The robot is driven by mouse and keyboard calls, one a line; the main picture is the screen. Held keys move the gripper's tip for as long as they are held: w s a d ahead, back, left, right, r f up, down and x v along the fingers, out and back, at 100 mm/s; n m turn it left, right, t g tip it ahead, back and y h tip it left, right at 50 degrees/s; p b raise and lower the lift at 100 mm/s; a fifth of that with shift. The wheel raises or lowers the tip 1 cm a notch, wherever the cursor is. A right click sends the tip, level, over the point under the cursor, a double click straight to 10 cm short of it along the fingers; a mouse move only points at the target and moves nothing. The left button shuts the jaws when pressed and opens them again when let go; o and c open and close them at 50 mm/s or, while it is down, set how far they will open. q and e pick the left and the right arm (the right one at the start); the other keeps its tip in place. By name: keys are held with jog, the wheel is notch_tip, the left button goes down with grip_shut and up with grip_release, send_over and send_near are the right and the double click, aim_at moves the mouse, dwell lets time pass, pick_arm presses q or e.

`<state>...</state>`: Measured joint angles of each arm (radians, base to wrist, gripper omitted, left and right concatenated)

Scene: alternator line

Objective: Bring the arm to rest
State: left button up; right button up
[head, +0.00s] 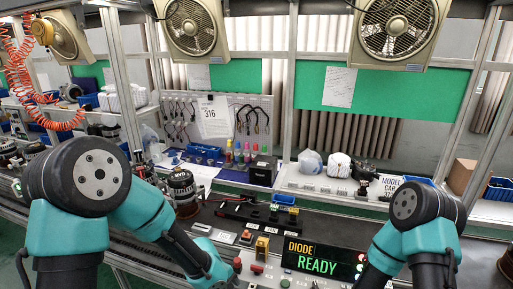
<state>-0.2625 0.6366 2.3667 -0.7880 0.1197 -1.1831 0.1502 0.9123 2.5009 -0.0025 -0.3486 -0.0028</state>
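My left arm (147,212) comes in from the left, bends at the elbow and slopes down to its teal wrist (208,262) at the bottom edge. No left fingers show. My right arm (415,205) stands at the right, and its forearm slopes down and left out of the frame. The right gripper is below the picture edge. I see nothing held. Between the arms, a display (318,259) reads "DIODE READY" in yellow and green.
Red and yellow controls (262,247) sit left of the display. An alternator-like part (183,190) stands behind my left forearm. Colored bottles (238,153), a small blue tray (283,199) and white bags (338,165) lie farther back. Fans (397,28) hang above.

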pick_arm(q)
jog(key=s+a+f+n, duration=0.6)
jog(key=f+n, duration=0.2)
jog(key=n, duration=0.5)
jog(key=s+a+f+n, duration=0.7)
jog(key=f+n, duration=0.1)
jog(key=n, duration=0.6)
jog(key=shift+f+h, duration=0.3)
